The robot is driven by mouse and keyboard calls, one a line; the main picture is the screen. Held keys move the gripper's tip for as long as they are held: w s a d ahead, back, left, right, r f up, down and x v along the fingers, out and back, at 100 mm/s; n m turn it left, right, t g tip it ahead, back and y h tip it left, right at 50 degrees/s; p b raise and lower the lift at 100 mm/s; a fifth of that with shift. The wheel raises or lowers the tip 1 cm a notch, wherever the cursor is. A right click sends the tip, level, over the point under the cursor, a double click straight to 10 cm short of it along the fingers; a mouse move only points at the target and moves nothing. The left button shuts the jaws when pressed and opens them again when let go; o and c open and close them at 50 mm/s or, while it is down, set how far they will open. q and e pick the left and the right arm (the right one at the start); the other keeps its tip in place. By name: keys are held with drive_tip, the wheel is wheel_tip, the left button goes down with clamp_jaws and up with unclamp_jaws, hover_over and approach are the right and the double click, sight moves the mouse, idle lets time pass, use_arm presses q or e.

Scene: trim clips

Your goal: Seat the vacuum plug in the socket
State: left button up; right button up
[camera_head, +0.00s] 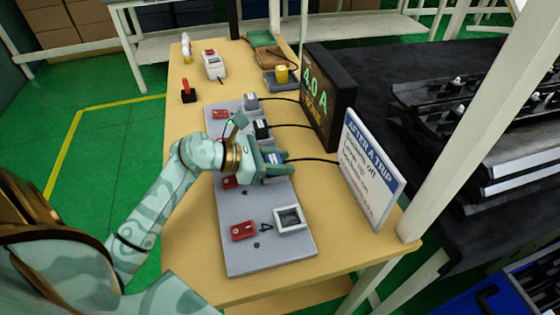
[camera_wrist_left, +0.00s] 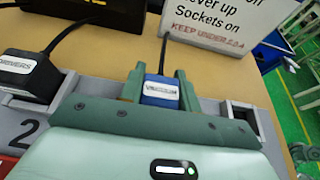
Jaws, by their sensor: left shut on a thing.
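My left gripper (camera_head: 277,168) is shut on the blue vacuum plug (camera_head: 272,158), with a finger on each side. The plug, with its white label, also shows in the left wrist view (camera_wrist_left: 160,91), where its dark cord runs back. It is at the third place along the grey socket board (camera_head: 266,256); the gripper hides its underside, so I cannot tell whether it sits in a socket there. An empty white-rimmed socket (camera_head: 289,219) marked 4 is at the near end. My right gripper is not in view.
A plug labelled DRIVERS (camera_wrist_left: 29,75) is beside the vacuum plug, and another plug (camera_head: 250,100) is farther back. Red switches, one near socket 4 (camera_head: 243,230), line the board. A 4.0 A display (camera_head: 345,105) and a white sign (camera_head: 371,170) stand along the right.

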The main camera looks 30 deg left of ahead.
use_arm(q)
drive_tip(key=o, duration=1)
drive_tip(key=shift+s+r, duration=0.1)
drive_tip(key=shift+r, duration=0.1)
drive_tip(key=p+v, duration=0.1)
drive_tip(key=v, duration=1)
drive_tip(key=shift+s+a, duration=0.3)
